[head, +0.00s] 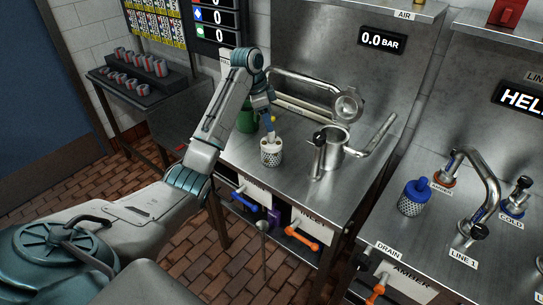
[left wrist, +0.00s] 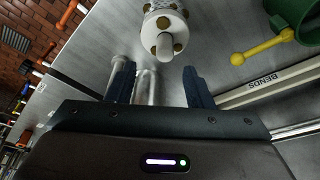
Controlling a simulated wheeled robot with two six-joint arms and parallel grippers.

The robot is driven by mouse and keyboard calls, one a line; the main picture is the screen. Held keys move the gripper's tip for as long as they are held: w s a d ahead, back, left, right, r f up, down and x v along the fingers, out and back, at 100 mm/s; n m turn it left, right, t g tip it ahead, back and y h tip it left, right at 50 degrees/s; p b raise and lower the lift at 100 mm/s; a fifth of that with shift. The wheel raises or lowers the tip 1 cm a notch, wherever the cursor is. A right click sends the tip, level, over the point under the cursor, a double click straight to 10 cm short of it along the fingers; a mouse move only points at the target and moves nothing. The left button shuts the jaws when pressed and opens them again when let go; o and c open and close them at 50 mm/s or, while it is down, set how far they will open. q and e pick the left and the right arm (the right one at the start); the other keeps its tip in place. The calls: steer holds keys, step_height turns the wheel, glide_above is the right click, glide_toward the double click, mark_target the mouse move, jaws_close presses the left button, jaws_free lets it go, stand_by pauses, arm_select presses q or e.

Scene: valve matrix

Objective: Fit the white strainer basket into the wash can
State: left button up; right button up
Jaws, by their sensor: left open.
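The white strainer basket (head: 271,156), with a perforated body and a stem on top, stands upright on the steel bench. It also shows at the top of the left wrist view (left wrist: 165,28), its stem pointing towards my gripper. My left gripper (head: 269,122) is just above the basket, pointing down. In the left wrist view its two dark blue fingers (left wrist: 158,83) are open, with the basket a little beyond the fingertips and nothing clearly held. A steel can (head: 332,152) with a raised round lid, seemingly the wash can, stands to the right of the basket. My right gripper is not in view.
A green container (head: 247,119) stands behind the basket, left of my gripper. It also shows in the left wrist view (left wrist: 294,16), near a yellow ball-ended handle (left wrist: 255,51). A blue-topped strainer (head: 413,198) stands on the right bench. Bare steel lies before the can.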

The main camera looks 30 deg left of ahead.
mark_target(271, 147)
arm_select(q)
steer(key=shift+w+d+f, duration=0.1)
steer(key=shift+w+f, duration=0.15)
steer(key=shift+f, duration=0.45)
steer(key=p+x, duration=0.2)
steer(key=shift+w+f, duration=0.1)
steer(key=shift+f, duration=0.3)
steer(key=shift+x, duration=0.9)
steer(key=shift+f, duration=0.25)
jaws_close()
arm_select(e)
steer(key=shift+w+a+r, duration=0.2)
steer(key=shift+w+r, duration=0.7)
